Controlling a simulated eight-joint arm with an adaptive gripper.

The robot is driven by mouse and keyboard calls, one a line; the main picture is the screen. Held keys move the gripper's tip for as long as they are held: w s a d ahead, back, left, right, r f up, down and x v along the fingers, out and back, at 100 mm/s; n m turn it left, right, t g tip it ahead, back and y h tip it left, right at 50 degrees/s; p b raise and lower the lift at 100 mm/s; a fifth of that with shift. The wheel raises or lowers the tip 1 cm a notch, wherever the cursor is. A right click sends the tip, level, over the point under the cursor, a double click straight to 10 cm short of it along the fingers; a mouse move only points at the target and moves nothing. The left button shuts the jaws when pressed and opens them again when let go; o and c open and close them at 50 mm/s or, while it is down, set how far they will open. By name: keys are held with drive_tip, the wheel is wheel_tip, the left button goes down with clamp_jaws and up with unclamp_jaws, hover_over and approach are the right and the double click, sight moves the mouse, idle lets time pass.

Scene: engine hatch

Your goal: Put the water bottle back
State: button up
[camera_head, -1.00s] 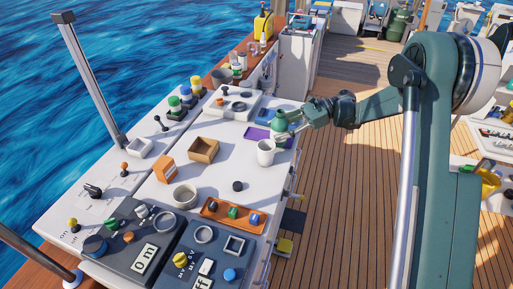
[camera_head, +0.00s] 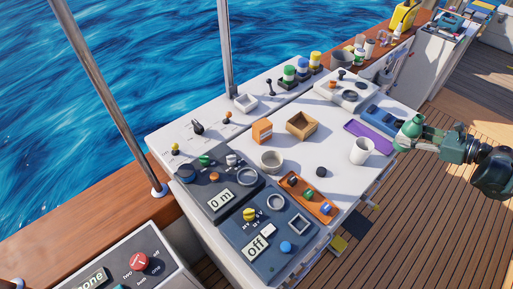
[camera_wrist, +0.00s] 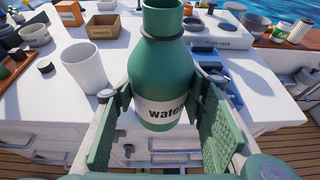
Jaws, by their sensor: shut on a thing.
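The water bottle (camera_head: 411,129) is green with a rounded shoulder and a narrower neck. In the wrist view the bottle (camera_wrist: 165,75) stands upright, with a white label starting "wate"; its top is cut off. My gripper (camera_head: 404,142) is at the right edge of the white worktop (camera_head: 335,165). In the wrist view its green pads (camera_wrist: 168,118) are shut on the bottle's lower body from both sides. The surface directly behind the bottle is hidden there.
A white cup (camera_head: 361,151) stands near the bottle, left of it. A purple mat (camera_head: 366,137) and a blue tray (camera_head: 380,117) lie close by. A wooden box (camera_head: 301,125), an orange box (camera_head: 262,131) and a grey bowl (camera_head: 271,161) stand further left. Control panels fill the front.

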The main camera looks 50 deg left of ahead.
drive_tip(key=d+r+m+t+h+p, duration=0.25)
drive_tip(key=d+r+m+t, duration=0.3)
drive_tip(key=d, duration=0.45)
drive_tip(key=d+r+m+t+h+p, duration=0.2)
drive_tip(key=d+r+m+t+h, duration=0.3)
drive_tip(key=d, duration=0.5)
drive_tip(key=y+b, duration=0.1)
drive_tip(key=y, duration=0.1)
approach(414, 124)
drive_tip(key=w+a, duration=0.2)
drive_tip(key=a, duration=0.1)
drive_tip(key=w+a, duration=0.1)
drive_tip(key=a, duration=0.1)
drive_tip(key=shift+f, duration=0.35)
drive_tip(key=s+a+f+n+g+y+b, duration=0.1)
drive_tip(key=s+a, duration=0.4)
drive_tip(key=a, duration=0.4)
drive_tip(key=s+a+f+n+g+y+b, duration=0.1)
drive_tip(key=s+a+n+y, duration=0.1)
drive_tip(key=s+a, duration=0.5)
drive_tip(key=s+a+f+n+g+y+b, duration=0.2)
drive_tip(key=s+a+n+g+b, duration=0.2)
drive_tip(key=s+a, duration=2.3)
drive_tip(key=shift+s+a+n+g, duration=0.15)
drive_tip(key=shift+a+n+g, duration=0.2)
drive_tip(key=shift+a+g, duration=0.25)
drive_tip(key=shift+f, duration=0.1)
